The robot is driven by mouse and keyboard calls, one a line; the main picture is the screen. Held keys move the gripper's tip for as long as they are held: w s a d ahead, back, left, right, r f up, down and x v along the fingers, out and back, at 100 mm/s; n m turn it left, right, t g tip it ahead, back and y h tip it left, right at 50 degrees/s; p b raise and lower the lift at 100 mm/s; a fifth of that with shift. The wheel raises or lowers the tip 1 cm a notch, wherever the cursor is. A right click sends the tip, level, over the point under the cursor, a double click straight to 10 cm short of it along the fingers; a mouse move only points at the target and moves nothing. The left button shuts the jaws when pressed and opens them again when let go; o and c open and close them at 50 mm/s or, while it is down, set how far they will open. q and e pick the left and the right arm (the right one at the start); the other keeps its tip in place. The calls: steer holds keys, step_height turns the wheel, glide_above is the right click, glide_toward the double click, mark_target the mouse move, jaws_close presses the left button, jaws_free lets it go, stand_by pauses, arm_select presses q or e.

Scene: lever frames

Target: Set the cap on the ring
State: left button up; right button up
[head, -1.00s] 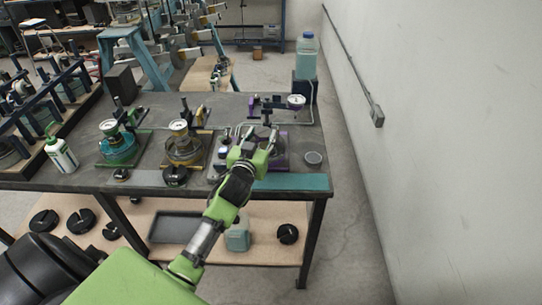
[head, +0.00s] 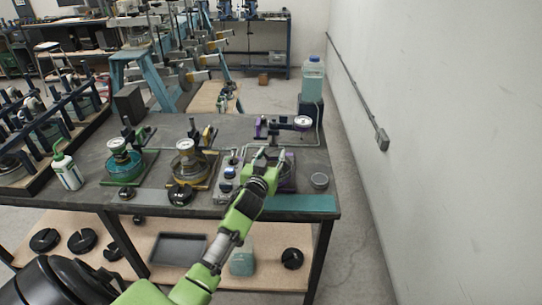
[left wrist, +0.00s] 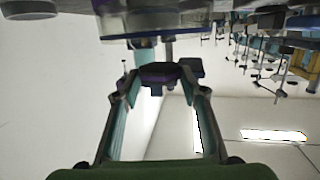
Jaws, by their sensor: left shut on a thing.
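My left gripper (head: 268,160) reaches over the bench at the purple station (head: 288,172). In the left wrist view, which is upside down, its two fingers (left wrist: 160,82) are shut on a dark purple piece (left wrist: 160,74), which seems to be the cap. In the head view my gripper and wrist cover this piece. The ring is not clear in either view; the gripper hides most of the purple station, so I cannot tell whether cap and ring touch. My right gripper is not in view.
A purple arm with a dial gauge (head: 303,122) stands behind my gripper. A small grey dish (head: 319,181) is to the right. Green (head: 124,158) and yellow (head: 188,161) stations stand left. A blue jug (head: 313,80) stands at the back right.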

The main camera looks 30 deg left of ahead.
mark_target(271, 165)
arm_select(q)
steer(key=shift+f+b, duration=1.45)
steer(key=shift+f, duration=0.6)
steer(key=shift+s+f, duration=0.15)
steer(key=shift+f, duration=0.2)
stand_by(0.4)
steer(key=o, duration=1.4)
steer(key=shift+s+d+f, duration=0.1)
steer(key=shift+s+f, duration=0.05)
steer(key=shift+f, duration=0.1)
steer(key=shift+s+d, duration=0.1)
steer(key=shift+s, duration=0.15)
steer(key=v, duration=1.1)
steer(key=shift+r, duration=0.4)
